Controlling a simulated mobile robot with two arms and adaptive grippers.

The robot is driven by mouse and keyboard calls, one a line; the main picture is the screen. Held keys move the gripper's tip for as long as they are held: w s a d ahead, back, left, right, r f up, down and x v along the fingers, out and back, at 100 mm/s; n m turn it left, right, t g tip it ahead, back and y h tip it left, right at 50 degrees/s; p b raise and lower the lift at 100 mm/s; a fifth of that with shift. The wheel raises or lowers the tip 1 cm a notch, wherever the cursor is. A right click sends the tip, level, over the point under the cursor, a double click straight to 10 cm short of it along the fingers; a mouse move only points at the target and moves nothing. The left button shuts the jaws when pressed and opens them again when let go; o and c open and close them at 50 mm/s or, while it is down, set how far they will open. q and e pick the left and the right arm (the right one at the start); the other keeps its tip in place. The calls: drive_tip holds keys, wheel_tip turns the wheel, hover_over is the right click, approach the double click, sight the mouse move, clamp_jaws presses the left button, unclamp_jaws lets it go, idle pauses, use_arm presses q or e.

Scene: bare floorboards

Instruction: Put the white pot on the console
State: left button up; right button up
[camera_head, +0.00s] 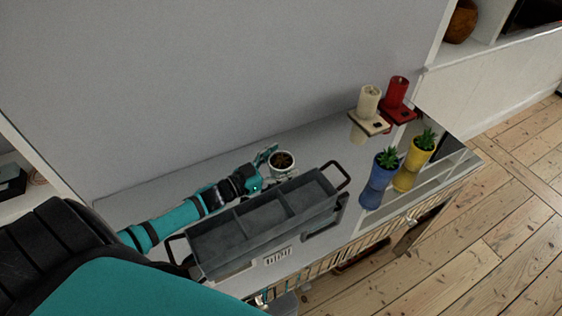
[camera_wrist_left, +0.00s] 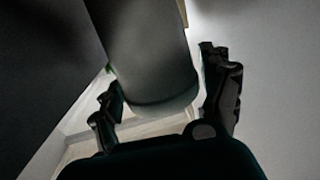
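The white pot (camera_head: 293,168), with a dark inside and a small plant, stands behind the grey tray near the wall. The tray hides its lower part. My left gripper (camera_head: 267,168) is at the pot's left side, its fingers spread. In the left wrist view the pot (camera_wrist_left: 151,62) is between the two fingers (camera_wrist_left: 160,68), with a narrow gap at the right finger. The grey console (camera_head: 345,135) runs along the wall under the tray. My right gripper is not in view.
The grey tray (camera_head: 240,262) with compartments and raised handles is close in front of the gripper. The wall is close behind.

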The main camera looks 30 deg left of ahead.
sight(270, 168)
use_arm(q)
drive_tip(key=shift+o, duration=1)
drive_tip(key=shift+r, duration=0.15)
drive_tip(key=b+v, duration=0.1)
drive_tip(key=v, duration=0.5)
drive_tip(key=shift+s+a, duration=0.1)
drive_tip(key=shift+s, duration=0.15)
drive_tip(key=shift+s+a, duration=0.15)
drive_tip(key=shift+s, duration=0.25)
